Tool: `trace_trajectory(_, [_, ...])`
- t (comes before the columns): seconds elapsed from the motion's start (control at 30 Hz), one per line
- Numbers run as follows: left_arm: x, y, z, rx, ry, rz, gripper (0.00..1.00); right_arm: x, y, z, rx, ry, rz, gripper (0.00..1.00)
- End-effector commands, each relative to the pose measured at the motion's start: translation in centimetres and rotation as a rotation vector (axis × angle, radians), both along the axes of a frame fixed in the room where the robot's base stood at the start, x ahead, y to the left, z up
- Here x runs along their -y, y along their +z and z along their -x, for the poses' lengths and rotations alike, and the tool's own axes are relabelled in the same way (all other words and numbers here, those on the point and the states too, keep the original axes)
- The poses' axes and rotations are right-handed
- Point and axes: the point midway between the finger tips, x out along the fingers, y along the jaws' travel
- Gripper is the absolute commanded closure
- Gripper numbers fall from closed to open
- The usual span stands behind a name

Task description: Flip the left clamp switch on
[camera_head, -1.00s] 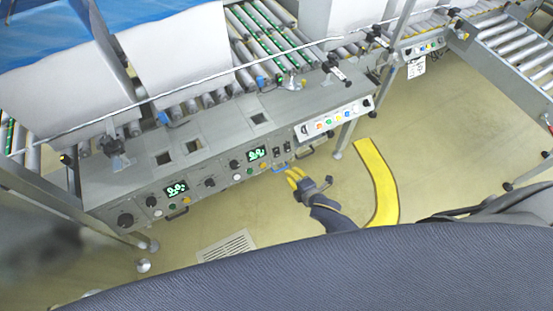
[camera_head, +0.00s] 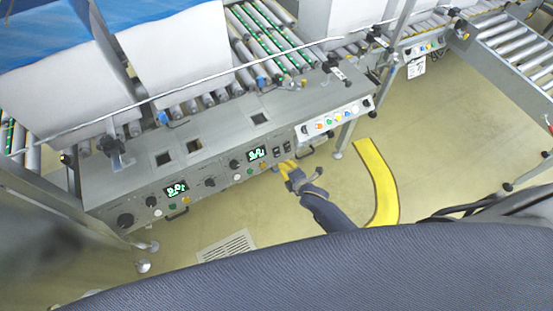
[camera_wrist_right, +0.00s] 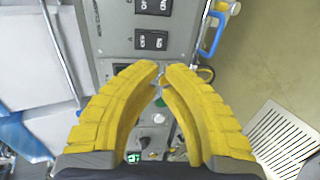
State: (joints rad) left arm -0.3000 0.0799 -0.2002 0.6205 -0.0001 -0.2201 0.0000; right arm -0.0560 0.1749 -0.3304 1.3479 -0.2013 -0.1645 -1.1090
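Two black clamp rocker switches sit side by side on the grey control panel. The left clamp switch (camera_head: 276,149) is beside the green display and is the lower one in the right wrist view (camera_wrist_right: 152,40). The right clamp switch (camera_head: 287,146) is the upper one in the wrist view (camera_wrist_right: 154,6). My right gripper (camera_head: 285,166) is in front of the panel, just below the switches. In the wrist view its yellow fingers (camera_wrist_right: 161,72) meet at the tips, with nothing between them, just short of the left switch. My left gripper is out of view.
A blue handle (camera_wrist_right: 213,35) stands out from the panel edge beside the switches. Knobs, buttons and a green display (camera_head: 257,153) lie left of them. A white button strip (camera_head: 334,118) is to the right. Open floor lies in front of the panel.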

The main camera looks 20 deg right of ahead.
Motion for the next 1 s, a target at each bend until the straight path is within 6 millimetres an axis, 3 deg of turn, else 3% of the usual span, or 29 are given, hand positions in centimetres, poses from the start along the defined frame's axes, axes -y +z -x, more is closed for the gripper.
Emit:
trace_trajectory(0.4, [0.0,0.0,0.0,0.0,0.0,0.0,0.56,-1.2,-2.4,-4.9,0.0,-0.001,-0.002,1.0])
trace_trajectory(1.0, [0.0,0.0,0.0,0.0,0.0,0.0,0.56,-1.6,-3.3,-6.5,0.0,0.0,0.0,1.0])
